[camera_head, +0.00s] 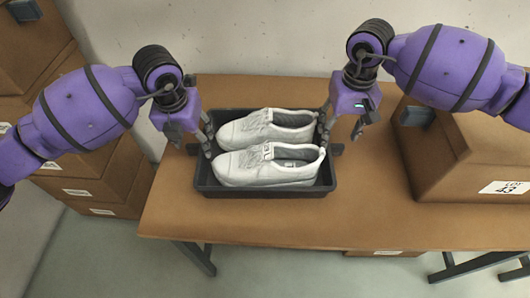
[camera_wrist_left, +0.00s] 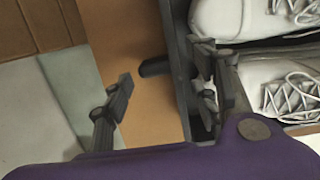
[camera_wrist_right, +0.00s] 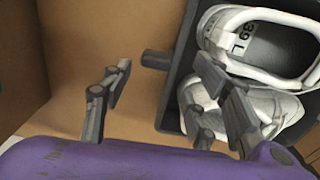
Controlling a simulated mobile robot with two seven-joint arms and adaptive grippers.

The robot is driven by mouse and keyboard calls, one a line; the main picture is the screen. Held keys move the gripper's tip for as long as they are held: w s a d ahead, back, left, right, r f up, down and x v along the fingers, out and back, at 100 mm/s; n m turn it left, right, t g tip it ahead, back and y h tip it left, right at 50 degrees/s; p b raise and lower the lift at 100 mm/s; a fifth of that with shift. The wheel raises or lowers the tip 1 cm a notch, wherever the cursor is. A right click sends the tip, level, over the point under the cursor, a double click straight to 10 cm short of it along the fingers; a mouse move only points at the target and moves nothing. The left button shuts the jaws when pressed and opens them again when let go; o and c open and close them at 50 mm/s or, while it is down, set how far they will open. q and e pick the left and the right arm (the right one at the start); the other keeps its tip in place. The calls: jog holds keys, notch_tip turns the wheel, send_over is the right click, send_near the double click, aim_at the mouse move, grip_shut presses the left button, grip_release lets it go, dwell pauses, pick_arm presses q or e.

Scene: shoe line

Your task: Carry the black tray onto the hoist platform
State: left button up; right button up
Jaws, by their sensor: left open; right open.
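The black tray (camera_head: 265,192) sits on the brown table with a pair of white shoes (camera_head: 268,165) in it. A short dark handle sticks out of each end, seen as the left handle (camera_wrist_left: 155,67) and right handle (camera_wrist_right: 155,60) in the wrist views. My left gripper (camera_head: 192,144) is open at the tray's left end, one finger over the tray and one outside. My right gripper (camera_head: 341,134) is open at the right end, also with one finger on each side of the wall. Neither grips the tray. I see no hoist platform.
The brown table (camera_head: 300,232) has bare room in front of the tray. A large cardboard box (camera_head: 480,150) stands on its right side. More boxes (camera_head: 95,185) are stacked on the floor at the left. A pale wall (camera_head: 240,40) is behind the table.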

aim_at(195, 145)
pick_arm(q)
jog(key=f, duration=0.4)
jog(key=shift+w+f, duration=0.2)
jog(key=shift+w, duration=0.15)
pick_arm(e)
notch_tip(195, 145, down, 7)
jog(key=shift+r, duration=0.1)
pick_arm(q)
jog(key=shift+c, duration=0.2)
pick_arm(e)
jog(key=shift+c, duration=0.4)
pick_arm(q)
jog(key=c, duration=1.2)
pick_arm(e)
jog(key=c, duration=1.2)
pick_arm(q)
jog(key=shift+r, duration=0.1)
pick_arm(e)
jog(key=shift+w+r, duration=0.1)
